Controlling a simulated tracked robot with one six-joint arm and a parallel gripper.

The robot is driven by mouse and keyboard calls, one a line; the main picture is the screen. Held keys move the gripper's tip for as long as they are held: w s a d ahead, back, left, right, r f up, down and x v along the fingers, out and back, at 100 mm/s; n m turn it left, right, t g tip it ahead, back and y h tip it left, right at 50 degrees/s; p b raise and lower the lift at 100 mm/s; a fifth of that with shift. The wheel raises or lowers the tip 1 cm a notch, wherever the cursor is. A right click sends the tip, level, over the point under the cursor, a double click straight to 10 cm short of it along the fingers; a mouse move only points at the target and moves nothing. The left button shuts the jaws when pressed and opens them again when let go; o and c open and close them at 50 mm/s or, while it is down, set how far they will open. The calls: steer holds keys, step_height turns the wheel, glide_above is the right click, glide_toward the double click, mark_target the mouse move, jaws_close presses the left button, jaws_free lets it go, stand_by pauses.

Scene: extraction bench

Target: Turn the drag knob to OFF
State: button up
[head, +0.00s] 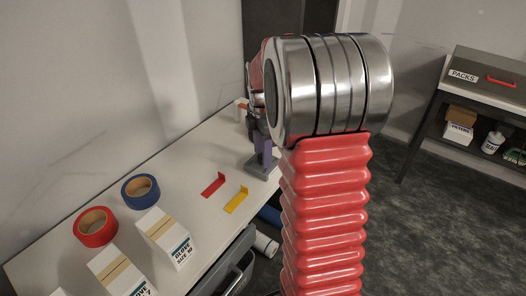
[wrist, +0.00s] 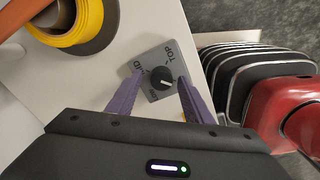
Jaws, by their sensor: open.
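The drag knob (wrist: 162,78) is a round black knob with a pale mark on its face. It sits on a grey plate (wrist: 148,63) reading TOP at the upper right and MID at the left; a third label at the lower left is too small to read surely. My gripper (wrist: 159,76) is open, its two purple fingers on either side of the knob; I cannot tell whether they touch it. In the head view the purple fingers (head: 262,148) show just above the bench, and my arm hides the knob.
A yellow ring-shaped part (wrist: 70,40) with an orange tube stands left of the plate. On the white bench (head: 150,190) are red tape (head: 96,234), blue tape (head: 141,200), glove boxes (head: 170,245), and red and yellow brackets (head: 236,206). A PACKS case (head: 490,75) stands right.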

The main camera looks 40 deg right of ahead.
mark_target(261, 160)
step_height(261, 160, up, 14)
steer(key=shift+f, duration=0.25)
stand_by(0.3)
stand_by(0.5)
steer(key=s+a+f+m+t, duration=0.2)
steer(key=s+a+m+t, duration=0.3)
steer(key=s+a+m, duration=1)
steer(key=shift+s+a+f+t, duration=0.25)
steer(key=shift+s+a, duration=1.95)
steer(key=shift+a, duration=2.05)
